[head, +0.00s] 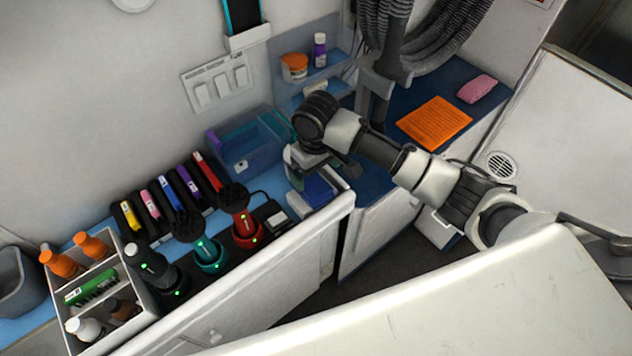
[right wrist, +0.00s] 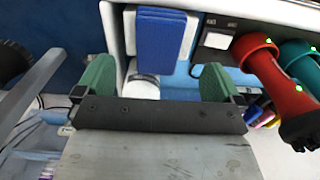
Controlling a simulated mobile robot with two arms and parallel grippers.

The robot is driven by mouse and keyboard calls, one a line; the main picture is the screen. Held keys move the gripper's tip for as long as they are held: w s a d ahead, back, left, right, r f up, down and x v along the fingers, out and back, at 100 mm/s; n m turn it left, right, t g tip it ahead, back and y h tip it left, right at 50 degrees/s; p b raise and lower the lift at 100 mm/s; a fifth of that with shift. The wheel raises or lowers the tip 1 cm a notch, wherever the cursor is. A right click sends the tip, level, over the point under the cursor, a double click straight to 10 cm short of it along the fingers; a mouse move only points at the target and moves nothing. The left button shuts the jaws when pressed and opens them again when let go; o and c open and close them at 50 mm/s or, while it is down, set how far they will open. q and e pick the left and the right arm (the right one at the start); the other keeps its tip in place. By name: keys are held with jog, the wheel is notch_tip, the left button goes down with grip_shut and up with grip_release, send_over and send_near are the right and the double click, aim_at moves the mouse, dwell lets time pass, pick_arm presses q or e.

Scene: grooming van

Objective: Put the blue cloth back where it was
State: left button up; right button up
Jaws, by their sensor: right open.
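A blue folded piece (head: 318,190), which looks like the blue cloth, lies at the right end of the counter. In the right wrist view the blue cloth (right wrist: 161,38) is a neat rectangle on a white base, beyond the fingertips and between them in the picture. My right gripper (head: 322,175) is over that counter end, open, with green pads apart and nothing between them. In the right wrist view the gripper (right wrist: 157,84) shows both pads clear of the cloth. My left gripper is not in view.
A translucent blue bin (head: 248,150) stands behind, left of the gripper. Red (head: 243,225) and teal (head: 208,250) tools stand in a black dock, near a bottle caddy (head: 138,305). An orange sheet (head: 434,123) and pink piece (head: 477,89) lie on the right-hand blue surface.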

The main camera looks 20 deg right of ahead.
aim_at(316, 188)
notch_tip(316, 188, up, 5)
jog(key=shift+r, duration=0.15)
dwell(0.5)
